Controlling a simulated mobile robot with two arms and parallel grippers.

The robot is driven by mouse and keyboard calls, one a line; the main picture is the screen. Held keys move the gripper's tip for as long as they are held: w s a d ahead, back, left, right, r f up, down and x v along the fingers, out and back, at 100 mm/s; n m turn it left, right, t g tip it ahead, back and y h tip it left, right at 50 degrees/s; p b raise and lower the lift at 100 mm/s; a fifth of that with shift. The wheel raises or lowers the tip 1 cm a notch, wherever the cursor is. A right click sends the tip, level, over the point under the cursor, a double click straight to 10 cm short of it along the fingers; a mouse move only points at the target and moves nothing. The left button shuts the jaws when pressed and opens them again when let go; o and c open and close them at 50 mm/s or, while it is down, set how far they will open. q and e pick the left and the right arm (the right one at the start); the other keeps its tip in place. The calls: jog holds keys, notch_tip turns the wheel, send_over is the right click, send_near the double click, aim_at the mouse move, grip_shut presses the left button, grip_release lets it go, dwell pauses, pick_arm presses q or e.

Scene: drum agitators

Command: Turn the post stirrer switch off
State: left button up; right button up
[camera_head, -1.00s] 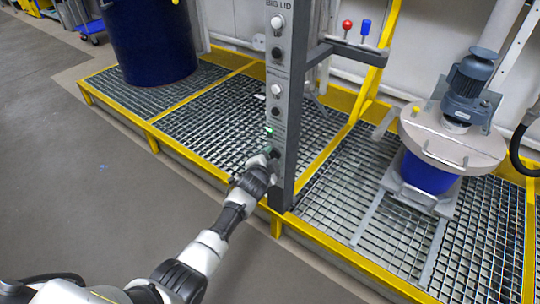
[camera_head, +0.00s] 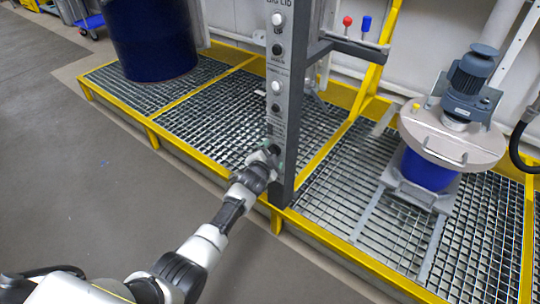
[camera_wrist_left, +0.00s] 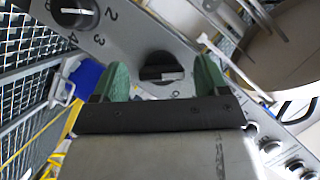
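The grey post (camera_head: 288,110) with a column of switches and buttons stands upright on the grating. My left gripper (camera_head: 268,154) is at the lower part of its front panel. In the left wrist view, a black rotary switch (camera_wrist_left: 162,73) with a pale marker bar sits between the two green fingertips. The fingers are open, with visible gaps on both sides of the switch. A second black dial (camera_wrist_left: 74,13) with numbers around it is at upper left there. The head view does not show the gripped area clearly. My right gripper is not in view.
A dark blue drum (camera_head: 150,40) stands at the back left. A lidded blue vessel (camera_head: 428,170) with a grey motor (camera_head: 470,82) stands at right. A yellow-edged grating (camera_head: 350,254) surrounds the post foot. Grey floor (camera_head: 80,170) at left is free.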

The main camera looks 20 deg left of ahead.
pick_arm(q)
jog(key=p+v, duration=0.4)
jog(key=v, duration=0.6)
jog(key=shift+s, duration=0.35)
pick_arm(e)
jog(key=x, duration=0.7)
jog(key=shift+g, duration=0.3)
pick_arm(q)
jog(key=shift+r, duration=0.1)
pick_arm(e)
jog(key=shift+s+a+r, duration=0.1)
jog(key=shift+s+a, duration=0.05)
